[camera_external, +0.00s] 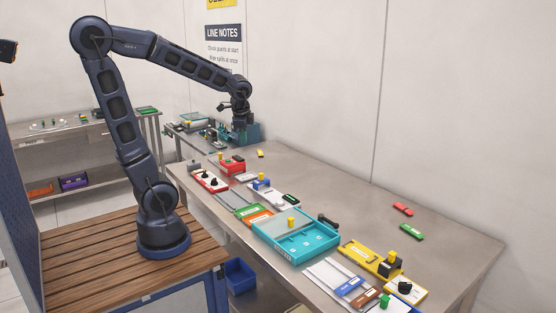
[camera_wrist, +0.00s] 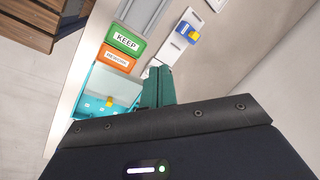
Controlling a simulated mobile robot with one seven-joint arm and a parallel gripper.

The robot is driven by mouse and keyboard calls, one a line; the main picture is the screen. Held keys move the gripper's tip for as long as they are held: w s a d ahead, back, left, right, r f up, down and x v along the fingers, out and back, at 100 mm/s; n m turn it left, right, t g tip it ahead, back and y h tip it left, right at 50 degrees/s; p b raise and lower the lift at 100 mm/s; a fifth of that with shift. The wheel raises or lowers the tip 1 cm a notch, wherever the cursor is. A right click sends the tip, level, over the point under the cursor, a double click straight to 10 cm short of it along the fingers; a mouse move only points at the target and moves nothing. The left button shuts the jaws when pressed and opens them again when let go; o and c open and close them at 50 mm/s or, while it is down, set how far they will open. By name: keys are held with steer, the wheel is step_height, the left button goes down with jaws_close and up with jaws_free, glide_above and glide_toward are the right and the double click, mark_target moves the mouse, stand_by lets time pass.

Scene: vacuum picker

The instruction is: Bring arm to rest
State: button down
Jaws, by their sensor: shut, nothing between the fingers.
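My dark blue arm (camera_external: 122,105) rises from its base on the wooden top, bends at a high elbow and reaches right over the metal table. My gripper (camera_external: 240,126) points down above the far part of the table, apart from the surface. In the wrist view its teal fingers (camera_wrist: 158,87) are together, with nothing seen between them. Their exact height above the table is hard to tell.
The metal table (camera_external: 440,225) holds a turquoise tray (camera_external: 300,243), a red block (camera_external: 232,163), a yellow holder (camera_external: 372,259) and labelled green (camera_wrist: 124,42) and orange (camera_wrist: 117,58) bins. The right side is mostly clear.

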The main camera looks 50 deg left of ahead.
steer(key=s+d+r+n+t+h, duration=0.1)
steer(key=s+r+n, duration=0.3)
steer(key=s+n, duration=0.4)
steer(key=shift+s+d+t+h, duration=0.25)
steer(key=shift+s+t+h, duration=0.45)
steer(key=shift+s, duration=2)
